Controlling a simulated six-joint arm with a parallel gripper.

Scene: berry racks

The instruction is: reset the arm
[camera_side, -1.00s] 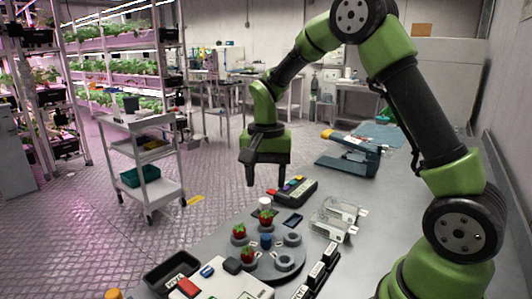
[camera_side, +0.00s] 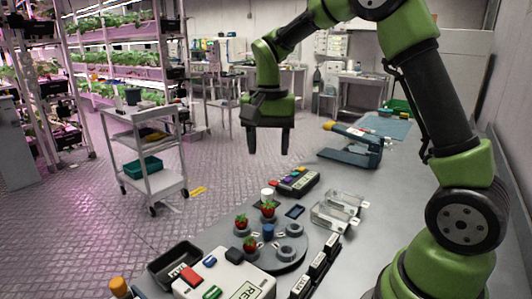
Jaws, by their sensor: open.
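My gripper (camera_side: 268,150) is open and empty. It points down and hangs in the air above the far part of the bench, higher than everything near it. Nothing is between its two dark fingers. Below it, a grey round rack (camera_side: 288,266) carries several red strawberries, one of them (camera_side: 242,221) on the left, one (camera_side: 268,209) at the back and one (camera_side: 249,244) at the front. The gripper is well clear of the rack and the berries.
A dark device with coloured buttons (camera_side: 296,183) stands behind the rack. Clear boxes (camera_side: 336,212) and a blue-grey tool (camera_side: 350,150) lie to the right. A white box with coloured buttons (camera_side: 225,283) and a black tray (camera_side: 178,263) are at front left. A white cart (camera_side: 150,170) stands on the floor.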

